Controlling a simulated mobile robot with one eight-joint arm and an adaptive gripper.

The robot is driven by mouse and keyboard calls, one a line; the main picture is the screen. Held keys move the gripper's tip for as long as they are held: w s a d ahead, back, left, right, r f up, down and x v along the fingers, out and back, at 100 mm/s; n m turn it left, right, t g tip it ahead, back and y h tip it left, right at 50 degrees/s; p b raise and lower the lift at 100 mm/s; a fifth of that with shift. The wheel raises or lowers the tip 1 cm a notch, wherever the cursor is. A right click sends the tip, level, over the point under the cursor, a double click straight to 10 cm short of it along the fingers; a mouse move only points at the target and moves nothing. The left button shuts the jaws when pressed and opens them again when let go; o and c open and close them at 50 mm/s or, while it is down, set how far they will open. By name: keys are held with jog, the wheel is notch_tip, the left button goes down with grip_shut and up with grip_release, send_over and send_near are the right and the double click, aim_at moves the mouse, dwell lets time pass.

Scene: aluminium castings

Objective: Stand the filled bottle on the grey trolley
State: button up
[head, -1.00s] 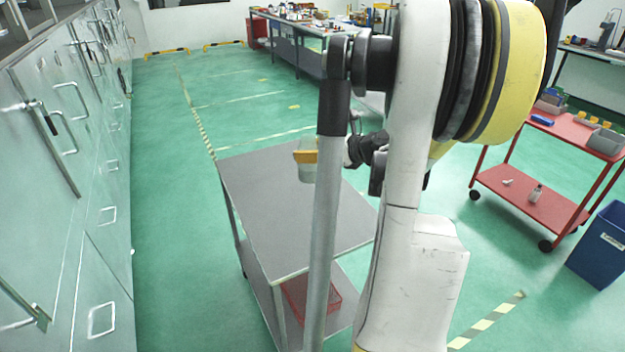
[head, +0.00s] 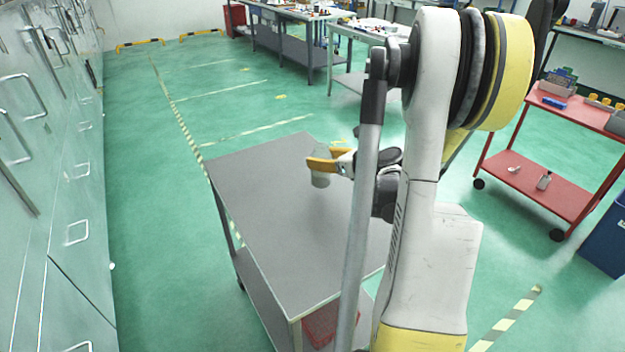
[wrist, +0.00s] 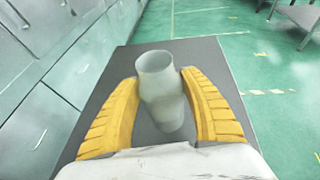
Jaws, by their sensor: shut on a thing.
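The bottle (wrist: 161,88) is pale and translucent, with a wide open top in the wrist view. My gripper (wrist: 163,105) has its two yellow fingers closed on either side of it. In the head view the bottle (head: 321,171) hangs upright from my gripper (head: 324,163) over the far right part of the grey trolley (head: 268,205). The trolley's top is bare. I cannot tell whether the bottle's base touches it, nor how full the bottle is.
A red basket (head: 320,326) is on the trolley's lower shelf. Grey cabinets (head: 50,200) line the left. A red trolley (head: 540,190) with small items and a blue bin (head: 606,240) stand at the right. Workbenches (head: 290,40) are at the back. Green floor lies open between.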

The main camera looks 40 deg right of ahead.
aim_at(313, 172)
jog(key=shift+w+a+f+b, duration=0.35)
jog(key=shift+w+a+f, duration=0.5)
jog(key=shift+w, duration=0.25)
jog(key=shift+d+f+b, duration=0.1)
jog(key=shift+f+b, duration=0.85)
jog(key=shift+f, duration=1)
jog(key=shift+f, duration=0.25)
jog(key=o, duration=1.3)
jog(key=shift+r, duration=0.1)
jog(key=shift+c, duration=0.2)
jog(key=shift+r, duration=0.15)
